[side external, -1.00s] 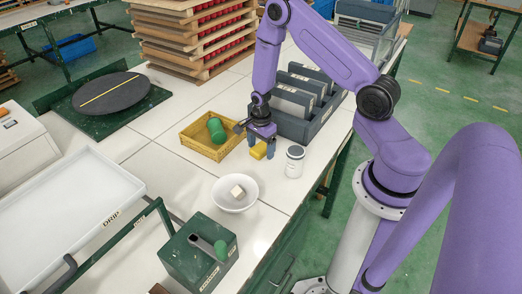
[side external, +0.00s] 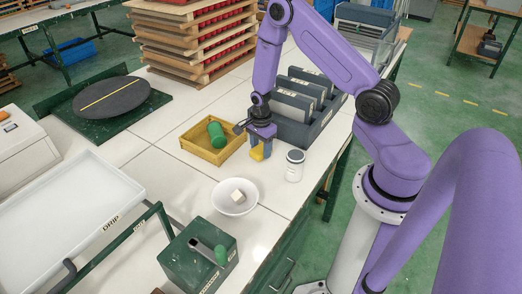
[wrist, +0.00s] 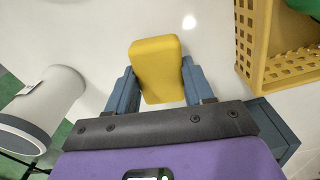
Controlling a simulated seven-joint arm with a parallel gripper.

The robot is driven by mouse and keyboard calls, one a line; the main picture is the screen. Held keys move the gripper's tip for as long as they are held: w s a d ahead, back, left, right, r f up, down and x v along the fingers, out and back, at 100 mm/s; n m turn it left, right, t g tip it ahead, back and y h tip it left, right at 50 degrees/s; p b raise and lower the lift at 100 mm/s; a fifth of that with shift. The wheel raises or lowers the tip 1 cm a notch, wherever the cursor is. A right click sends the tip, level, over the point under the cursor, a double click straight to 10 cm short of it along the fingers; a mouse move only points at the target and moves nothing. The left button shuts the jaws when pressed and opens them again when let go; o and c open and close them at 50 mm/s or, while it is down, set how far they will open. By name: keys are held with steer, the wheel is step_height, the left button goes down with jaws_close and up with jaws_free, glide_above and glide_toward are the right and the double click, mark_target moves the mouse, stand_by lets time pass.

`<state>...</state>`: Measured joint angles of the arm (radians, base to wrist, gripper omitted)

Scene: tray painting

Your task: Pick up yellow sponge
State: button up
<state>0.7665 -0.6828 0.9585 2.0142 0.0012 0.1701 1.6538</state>
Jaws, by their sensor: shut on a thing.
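The yellow sponge (wrist: 157,70) is a small block with rounded edges. In the wrist view it sits between the two blue fingers of my gripper (wrist: 158,85), which is shut on it. In the side view, the sponge (side external: 257,154) shows partly below and between the fingers of my gripper (side external: 260,148). The fingers hide part of it there. I cannot tell whether the sponge still touches the table.
A yellow basket (side external: 207,157) holding a green item (side external: 216,135) stands left of my gripper. A white jar (side external: 294,167) stands close on the right. A white bowl (side external: 234,209) with a pale block sits in front. A dark bin (side external: 292,128) with upright panels stands behind.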

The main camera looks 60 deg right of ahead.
steer(key=shift+s+a+r, duration=0.65)
steer(key=shift+s+r, duration=1.3)
steer(key=shift+s, duration=0.3)
steer(key=shift+s+a+r, duration=0.6)
steer(key=shift+s+r, duration=1.35)
steer(key=shift+s, duration=0.25)
steer(key=shift+s+a+r, duration=0.65)
steer(key=shift+s+r, duration=1.3)
steer(key=shift+s, duration=0.3)
